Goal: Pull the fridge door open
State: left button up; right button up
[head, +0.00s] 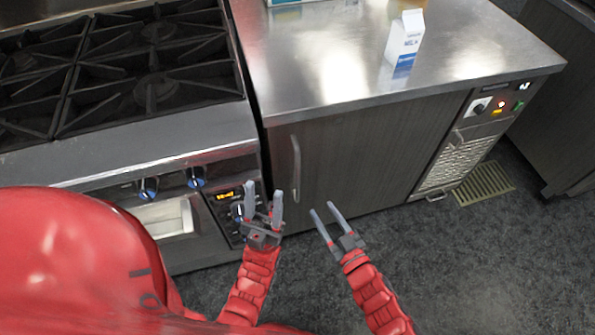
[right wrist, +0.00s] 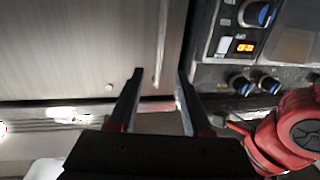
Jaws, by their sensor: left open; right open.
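The fridge door (head: 355,150) is a dark wood-grain panel under a steel counter, and it looks closed. Its vertical metal handle (head: 296,168) is near the door's left edge. My left gripper (head: 264,192) is open and empty, in front of the gap between stove and fridge, left of the handle. My right gripper (head: 324,208) is open and empty, low in front of the door and right of the handle. In the right wrist view, the door (right wrist: 75,45) fills the upper left, and the handle (right wrist: 162,45) appears between the open fingers, apart from them.
A stove (head: 140,90) with black burner grates and blue-marked knobs stands left of the fridge. A milk carton (head: 404,40) stands on the counter (head: 310,60). A control panel (head: 497,105) and vent are right of the door. The grey floor (head: 470,260) in front is clear around a drain grate (head: 484,184).

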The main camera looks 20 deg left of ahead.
aim_at(299, 172)
jog(key=x, duration=1.5)
jog(key=shift+w+a+p, duration=0.15)
jog(key=shift+a+p, duration=0.15)
grip_shut()
dwell(0.6)
